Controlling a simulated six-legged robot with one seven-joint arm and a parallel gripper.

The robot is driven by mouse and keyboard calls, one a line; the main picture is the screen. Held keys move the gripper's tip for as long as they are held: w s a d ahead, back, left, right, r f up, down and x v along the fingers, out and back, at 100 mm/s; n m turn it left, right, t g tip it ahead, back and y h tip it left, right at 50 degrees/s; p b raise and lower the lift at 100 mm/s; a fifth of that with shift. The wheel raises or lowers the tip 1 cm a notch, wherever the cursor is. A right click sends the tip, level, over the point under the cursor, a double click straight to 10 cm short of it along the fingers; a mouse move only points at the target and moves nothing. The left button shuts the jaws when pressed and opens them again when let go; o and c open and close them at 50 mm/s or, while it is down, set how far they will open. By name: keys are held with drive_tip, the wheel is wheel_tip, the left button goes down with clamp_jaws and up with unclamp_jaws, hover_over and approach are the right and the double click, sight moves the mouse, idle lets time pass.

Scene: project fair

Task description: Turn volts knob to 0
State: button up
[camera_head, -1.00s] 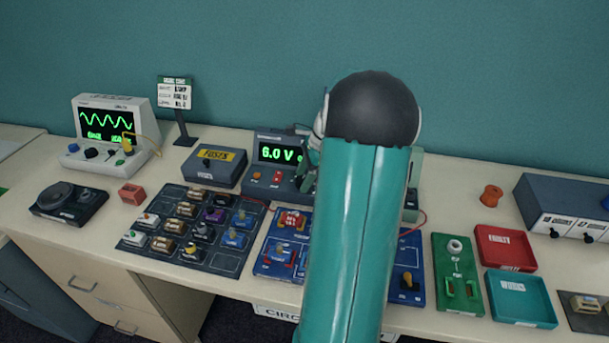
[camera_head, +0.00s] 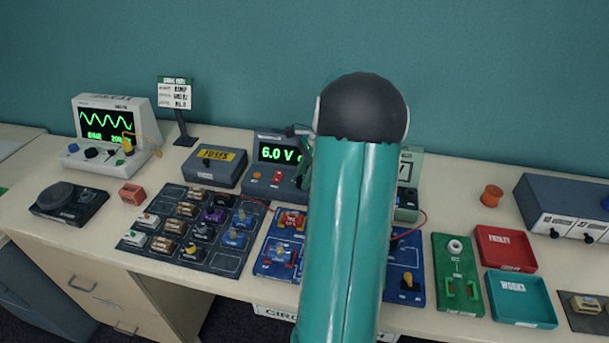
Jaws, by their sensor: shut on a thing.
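The power supply (camera_head: 262,182) stands at the back middle of the bench. Its green display (camera_head: 276,153) reads 6.0 V, with an orange and a red button below. My gripper (camera_head: 305,164) shows only as a dark green sliver at the right side of the supply's front; my teal arm covers the rest. It is shut at the place of the volts knob, and the knob itself is hidden behind the gripper and arm.
A fuse box (camera_head: 215,166) and an oscilloscope (camera_head: 112,130) stand left of the supply. A dark parts board (camera_head: 228,262) and a blue circuit board (camera_head: 270,270) lie in front. A red tray (camera_head: 507,267) and a teal tray (camera_head: 520,322) lie at right.

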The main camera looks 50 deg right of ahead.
drive_tip(key=n, duration=0.2)
drive_tip(key=n+g+y, duration=0.1)
drive_tip(key=n, duration=0.1)
drive_tip(key=shift+w+n+g, duration=0.2)
drive_tip(key=shift+n+g, duration=0.1)
drive_tip(key=n+g, duration=0.1)
drive_tip(key=n, duration=0.2)
drive_tip(key=shift+w+n, duration=0.1)
drive_tip(key=shift+n, duration=0.2)
drive_tip(key=n+g, duration=0.1)
drive_tip(key=n, duration=0.2)
drive_tip(key=shift+n+g, duration=0.3)
drive_tip(key=shift+g, duration=0.1)
drive_tip(key=shift+w+n+g+h, duration=0.1)
drive_tip(key=shift+n+g+h, duration=0.55)
drive_tip(key=shift+n, duration=1.35)
drive_tip(key=o, duration=1)
drive_tip(key=shift+c, duration=0.2)
drive_tip(key=shift+r, duration=0.1)
